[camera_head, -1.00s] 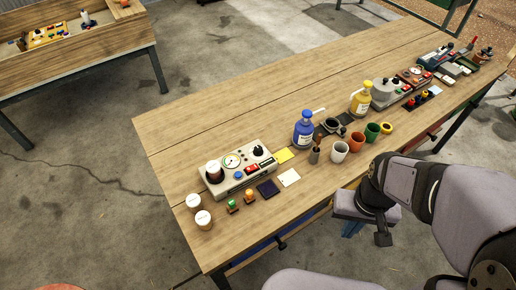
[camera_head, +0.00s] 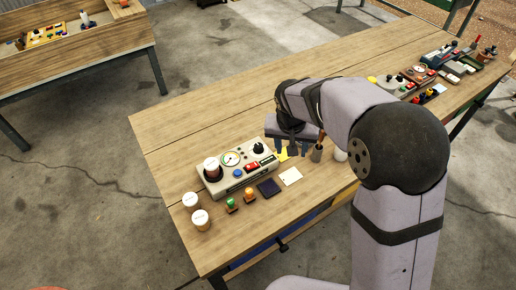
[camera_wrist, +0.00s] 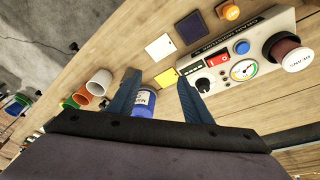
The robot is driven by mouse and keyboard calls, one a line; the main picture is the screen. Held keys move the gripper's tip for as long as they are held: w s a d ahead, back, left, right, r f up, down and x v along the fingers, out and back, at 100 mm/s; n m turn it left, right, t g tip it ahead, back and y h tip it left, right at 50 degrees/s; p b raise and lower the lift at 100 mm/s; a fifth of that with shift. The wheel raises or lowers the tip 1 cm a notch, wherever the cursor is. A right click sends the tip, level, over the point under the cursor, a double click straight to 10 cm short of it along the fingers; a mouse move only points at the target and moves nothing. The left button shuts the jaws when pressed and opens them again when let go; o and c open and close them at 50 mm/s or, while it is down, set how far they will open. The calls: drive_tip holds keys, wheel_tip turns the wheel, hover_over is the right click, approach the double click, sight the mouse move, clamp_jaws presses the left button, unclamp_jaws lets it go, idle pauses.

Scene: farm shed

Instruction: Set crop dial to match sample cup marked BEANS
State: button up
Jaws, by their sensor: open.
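The grey-white meter device (camera_head: 240,183) stands on the wooden bench; it also shows at the upper right of the wrist view (camera_wrist: 233,62). It carries a black knob (camera_head: 259,148), likely the crop dial, a round gauge (camera_head: 231,159), a blue button, a red switch and a dark red cup (camera_head: 212,169). The knob also shows in the wrist view (camera_wrist: 203,84). My gripper (camera_head: 289,152) is open and empty, right of the device. In the wrist view its fingers (camera_wrist: 157,77) are apart, the knob just beyond the right finger.
A blue bottle (camera_wrist: 145,101) shows between my fingers. More devices stand far right.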

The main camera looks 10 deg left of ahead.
drive_tip(key=t+b, duration=0.1)
approach(258, 146)
drive_tip(key=f, duration=0.1)
drive_tip(key=shift+y, duration=0.3)
drive_tip(key=shift+w+d+p+x, duration=0.15)
drive_tip(key=shift+p+x, duration=0.55)
drive_tip(key=shift+x, duration=1.15)
drive_tip(key=shift+w+d+p+x, duration=0.15)
drive_tip(key=shift+p+x, duration=0.5)
drive_tip(key=shift+x, duration=1.2)
drive_tip(key=shift+r, duration=0.1)
drive_tip(key=c, duration=1)
